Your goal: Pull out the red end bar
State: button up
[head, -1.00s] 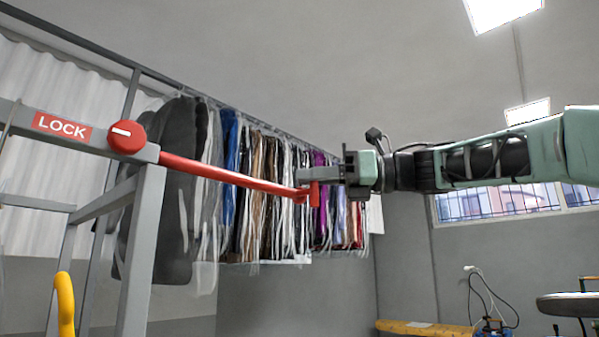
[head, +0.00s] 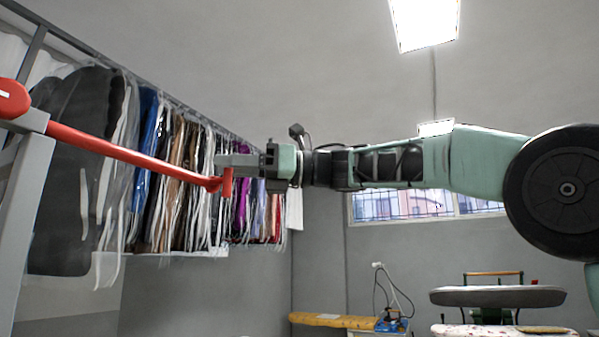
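The red end bar (head: 130,155) runs from a round red knob (head: 10,98) on the grey rack frame at the left edge, sloping down to the right. It ends in a short upright red piece (head: 227,182). My gripper (head: 232,160) reaches in from the right at this end. Its fingers point left and lie across the top of the upright piece, overlapping it in the picture. Only the near side of the fingers shows, so I cannot tell whether they are closed on the bar.
Bagged garments (head: 175,180) hang on a long rail behind the bar. A grey rack post (head: 25,215) stands at the left. Ironing boards (head: 497,296) are at the lower right, and a yellow board (head: 330,320) is lower centre. The space below my arm looks clear.

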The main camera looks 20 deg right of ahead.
jog(key=s+d+b, duration=0.2)
jog(key=d+b, duration=0.3)
jog(key=d, duration=1.1)
jog(key=shift+d+b, duration=0.25)
jog(key=shift+b, duration=0.15)
